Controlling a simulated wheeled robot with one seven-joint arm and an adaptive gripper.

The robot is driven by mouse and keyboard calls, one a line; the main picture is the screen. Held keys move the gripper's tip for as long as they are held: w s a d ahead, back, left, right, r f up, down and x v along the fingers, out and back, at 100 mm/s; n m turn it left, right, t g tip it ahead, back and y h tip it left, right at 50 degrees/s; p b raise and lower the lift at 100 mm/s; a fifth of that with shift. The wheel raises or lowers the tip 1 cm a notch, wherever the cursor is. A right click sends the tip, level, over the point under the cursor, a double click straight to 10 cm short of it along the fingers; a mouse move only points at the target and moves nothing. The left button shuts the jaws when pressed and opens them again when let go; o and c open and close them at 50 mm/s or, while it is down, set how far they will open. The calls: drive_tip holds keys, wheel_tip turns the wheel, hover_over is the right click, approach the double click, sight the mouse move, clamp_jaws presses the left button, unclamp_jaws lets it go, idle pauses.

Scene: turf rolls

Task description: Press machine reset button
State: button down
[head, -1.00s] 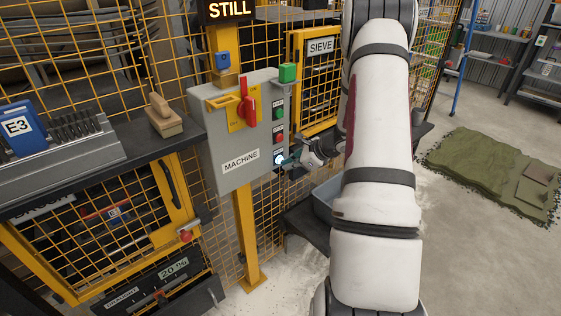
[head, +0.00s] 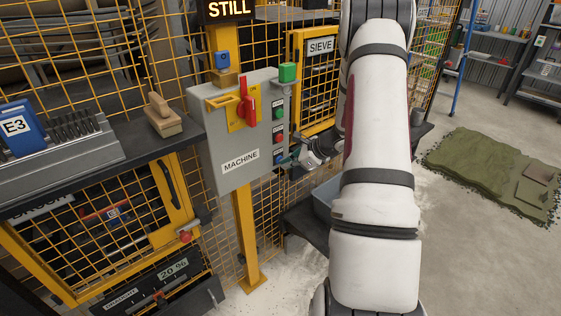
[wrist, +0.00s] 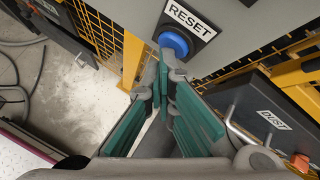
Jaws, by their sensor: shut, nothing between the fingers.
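The grey machine box (head: 215,140) stands on a yellow post, marked MACHINE. Its narrow right face carries a column of buttons, with the reset button (head: 279,155) lowest. In the wrist view the reset button (wrist: 174,43) is a blue round cap in a dark surround, under a RESET label (wrist: 190,19). My gripper (wrist: 163,77) is shut and empty, its teal-padded fingers pointing at the button with tips just below it. I cannot tell whether the tips touch it. In the head view my gripper (head: 294,158) is small beside the box's right face, partly hidden by my arm.
A display (head: 229,9) reads STILL. Yellow mesh fencing stands around the box. A dark DUST box (wrist: 258,110) is at right in the wrist view.

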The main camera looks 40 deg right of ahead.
drive_tip(key=shift+s, duration=0.8)
drive_tip(key=shift+s+a, duration=0.2)
drive_tip(key=shift+s, duration=2.3)
